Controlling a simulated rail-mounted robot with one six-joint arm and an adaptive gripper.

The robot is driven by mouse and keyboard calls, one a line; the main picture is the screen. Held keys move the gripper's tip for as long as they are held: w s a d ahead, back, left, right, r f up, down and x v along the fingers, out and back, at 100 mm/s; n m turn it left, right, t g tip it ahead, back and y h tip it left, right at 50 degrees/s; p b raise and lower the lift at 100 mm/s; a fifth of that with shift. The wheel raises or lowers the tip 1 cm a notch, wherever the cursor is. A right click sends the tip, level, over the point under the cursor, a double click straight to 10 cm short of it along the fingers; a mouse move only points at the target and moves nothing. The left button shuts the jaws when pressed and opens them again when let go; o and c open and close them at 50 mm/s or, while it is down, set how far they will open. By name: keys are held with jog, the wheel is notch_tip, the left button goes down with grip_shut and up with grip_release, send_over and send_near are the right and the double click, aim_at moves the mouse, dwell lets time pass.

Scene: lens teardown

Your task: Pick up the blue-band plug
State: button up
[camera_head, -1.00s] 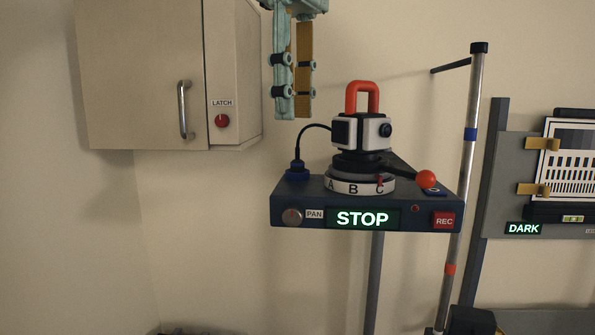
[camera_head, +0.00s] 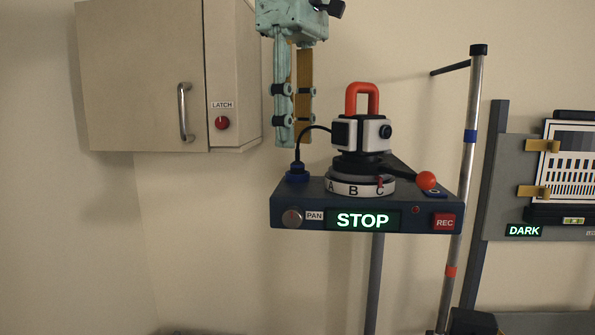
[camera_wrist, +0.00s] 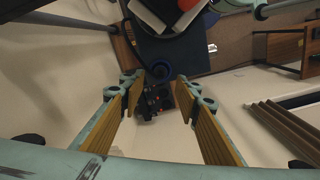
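The blue-band plug (camera_head: 297,171) stands upright on the back left corner of the dark blue box (camera_head: 285,203). It has a blue lower part and a dark upper part, and a black cable arches from it to the camera head. In the wrist view the plug (camera_wrist: 160,70) lies just beyond the gap between my fingertips. My gripper (camera_head: 292,142) points down, slightly above the plug in the head view. My gripper (camera_wrist: 158,85) is open, with empty space between its orange-padded fingers. I cannot tell whether the fingers flank the plug.
A black-and-white camera (camera_head: 362,132) with an orange handle (camera_head: 362,96) stands on a lettered dial (camera_head: 360,186) right of my gripper. An orange-tipped lever (camera_head: 426,180) sticks out. A cabinet (camera_head: 140,75) hangs at left. A pole (camera_head: 468,170) stands at right.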

aim_at(295, 161)
jog(key=shift+f, duration=2.3)
jog(key=shift+c, duration=0.4)
jog(key=c, duration=0.7)
